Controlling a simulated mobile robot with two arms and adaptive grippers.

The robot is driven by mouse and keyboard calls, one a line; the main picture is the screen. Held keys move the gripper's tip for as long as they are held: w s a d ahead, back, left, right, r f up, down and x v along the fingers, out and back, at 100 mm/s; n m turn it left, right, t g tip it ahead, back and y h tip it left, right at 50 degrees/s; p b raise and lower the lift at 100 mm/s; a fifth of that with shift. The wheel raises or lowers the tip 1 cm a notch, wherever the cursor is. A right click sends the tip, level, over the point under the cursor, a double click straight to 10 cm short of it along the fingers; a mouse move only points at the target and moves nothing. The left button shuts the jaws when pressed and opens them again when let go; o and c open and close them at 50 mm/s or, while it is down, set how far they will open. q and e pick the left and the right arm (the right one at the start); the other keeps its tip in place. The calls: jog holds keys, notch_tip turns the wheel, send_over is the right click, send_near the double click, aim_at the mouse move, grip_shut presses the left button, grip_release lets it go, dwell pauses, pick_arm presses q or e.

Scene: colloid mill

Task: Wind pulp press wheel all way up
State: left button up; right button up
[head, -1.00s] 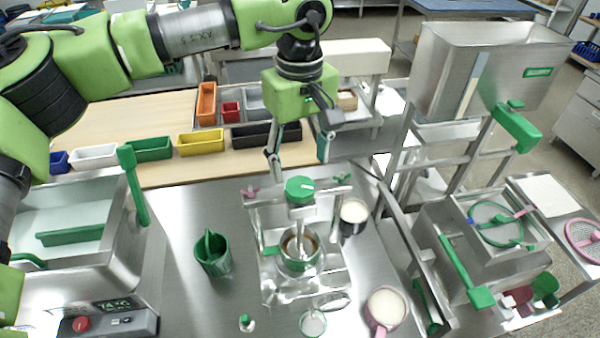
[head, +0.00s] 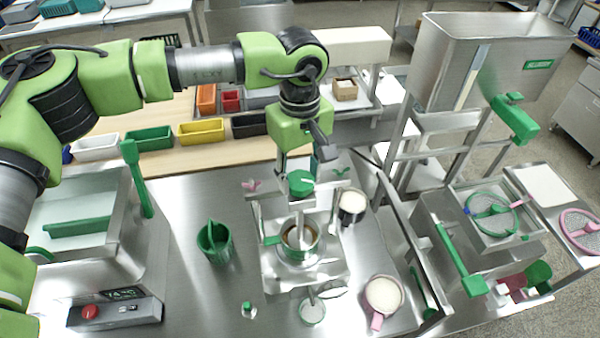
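A steel press-like stand (head: 333,270) is at the middle of the bench. A round green knob (head: 301,183) with a white mark, which looks like the press wheel, tops its column. A pot with a green rim (head: 300,242) and brownish contents sits below it. My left gripper (head: 300,167) points down just above and behind the knob. Its fingers are apart, one towards each side, with nothing seen between them. Their tips are partly hidden, so I cannot tell whether they touch the knob. My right gripper is not in view.
A green cup (head: 214,243) stands left of the stand. A dark cup (head: 351,206) and a pink-handled cup (head: 383,296) stand to its right. A steel hopper (head: 485,75) rises at the right. Coloured bins (head: 203,133) line the back. Bench space left of the stand is mostly clear.

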pick_arm(q)
jog(key=shift+f+n+b, duration=0.15)
jog(key=shift+n+b, duration=0.25)
jog(key=shift+b, duration=0.3)
jog(key=n+b, duration=0.7)
jog(key=b, duration=0.2)
jog(key=n+b, duration=0.4)
jog(key=shift+n, duration=0.4)
jog(key=n+b, duration=0.2)
jog(key=n, duration=0.1)
jog(key=shift+n, duration=0.3)
jog(key=n+b, duration=0.1)
jog(key=n, duration=0.1)
jog(key=n+b, duration=0.1)
jog(key=n, duration=0.1)
jog(key=shift+r+n, duration=0.2)
jog(key=shift+n, duration=0.1)
jog(key=n+b, duration=0.1)
jog(key=n, duration=0.3)
jog(key=shift+b, duration=0.35)
jog(key=shift+r+n+b, duration=0.2)
jog(key=shift+n+b, duration=0.55)
jog(key=shift+n, duration=1.75)
